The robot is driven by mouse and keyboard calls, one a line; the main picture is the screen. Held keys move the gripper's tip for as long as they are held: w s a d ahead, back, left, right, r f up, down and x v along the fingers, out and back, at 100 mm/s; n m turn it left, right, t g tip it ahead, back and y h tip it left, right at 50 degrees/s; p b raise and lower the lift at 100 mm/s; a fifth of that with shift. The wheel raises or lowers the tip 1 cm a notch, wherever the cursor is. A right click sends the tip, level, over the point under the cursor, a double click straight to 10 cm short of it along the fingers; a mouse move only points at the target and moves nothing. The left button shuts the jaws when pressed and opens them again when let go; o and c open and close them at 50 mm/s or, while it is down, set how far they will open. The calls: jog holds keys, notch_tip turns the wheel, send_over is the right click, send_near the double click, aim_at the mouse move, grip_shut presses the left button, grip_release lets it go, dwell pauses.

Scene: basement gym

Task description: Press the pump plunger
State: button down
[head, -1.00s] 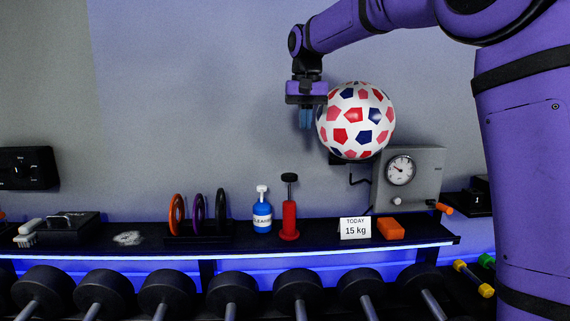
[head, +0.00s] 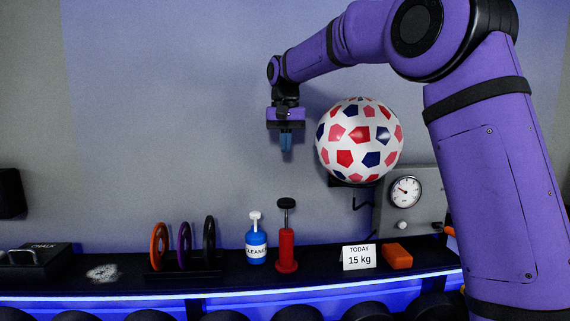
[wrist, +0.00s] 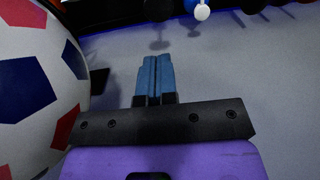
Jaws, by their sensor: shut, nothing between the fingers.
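The red hand pump (head: 287,250) stands upright on the shelf, with its black plunger handle (head: 286,203) raised on a thin rod above the body. My gripper (head: 286,150) points down above the pump, well clear of the handle. Its blue fingers are shut with nothing between them, and they also show closed together in the wrist view (wrist: 155,78). In the wrist view a dark round shape on a rod lies beyond the fingers; I cannot tell for sure whether it is the plunger or its shadow.
A patterned ball (head: 360,140) sits right of my gripper, above a grey gauge box (head: 415,200). A blue cleaner bottle (head: 256,246) stands just left of the pump. A sign (head: 359,257) and orange block (head: 397,256) are to the right, upright discs (head: 184,245) to the left.

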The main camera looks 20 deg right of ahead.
aim_at(285, 199)
notch_tip(285, 199, down, 13)
jog(key=shift+r, duration=0.1)
dwell(0.3)
notch_tip(285, 199, down, 6)
jog(key=shift+s+f, duration=0.1)
jog(key=shift+f, duration=0.05)
dwell(0.4)
notch_tip(285, 199, up, 11)
jog(key=shift+r, duration=0.15)
dwell(0.6)
dwell(1.1)
notch_tip(285, 199, up, 9)
dwell(0.4)
